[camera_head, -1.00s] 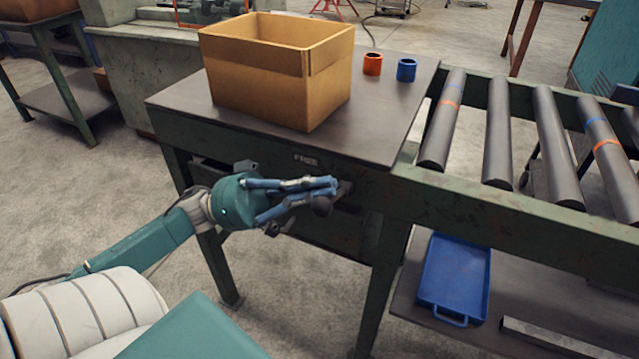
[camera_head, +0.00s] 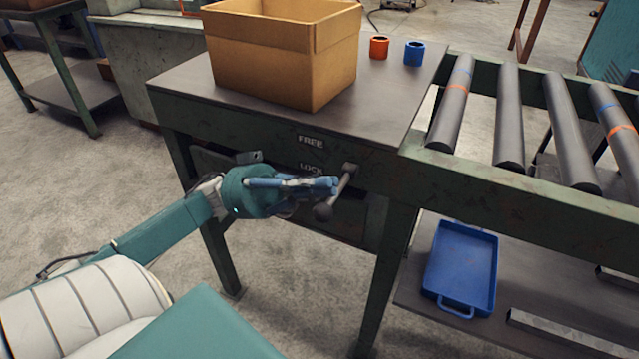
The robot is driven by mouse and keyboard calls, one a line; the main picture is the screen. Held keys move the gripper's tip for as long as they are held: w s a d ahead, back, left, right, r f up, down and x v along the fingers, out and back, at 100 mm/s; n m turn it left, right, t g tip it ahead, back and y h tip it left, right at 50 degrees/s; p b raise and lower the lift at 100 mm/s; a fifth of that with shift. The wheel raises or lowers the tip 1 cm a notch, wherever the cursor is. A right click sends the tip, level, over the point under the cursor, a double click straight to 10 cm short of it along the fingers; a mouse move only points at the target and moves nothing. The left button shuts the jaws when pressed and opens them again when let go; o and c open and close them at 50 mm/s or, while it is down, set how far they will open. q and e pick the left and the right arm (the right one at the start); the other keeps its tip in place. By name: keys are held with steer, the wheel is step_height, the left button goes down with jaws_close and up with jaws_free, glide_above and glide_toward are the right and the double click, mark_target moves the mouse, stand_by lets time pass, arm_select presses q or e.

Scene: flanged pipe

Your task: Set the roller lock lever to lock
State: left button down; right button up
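The roller lock lever (camera_head: 344,185) is a dark bar on the front of the green bench. It runs from its pivot at the upper right down and left to a round knob (camera_head: 323,211). FREE (camera_head: 311,141) and LOCK (camera_head: 311,169) labels sit one above the other, left of the pivot. My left gripper (camera_head: 335,186) comes in from the left, with its blue fingers together at the tips. The tips are at the lever's shaft, above the knob; I cannot tell whether they touch. My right gripper is not in view.
The roller conveyor (camera_head: 510,115) adjoins on the right. A blue tray (camera_head: 461,268) lies on the shelf below. Open floor is at the left.

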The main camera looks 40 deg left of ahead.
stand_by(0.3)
arm_select(q)
step_height(320, 180, up, 10)
stand_by(0.5)
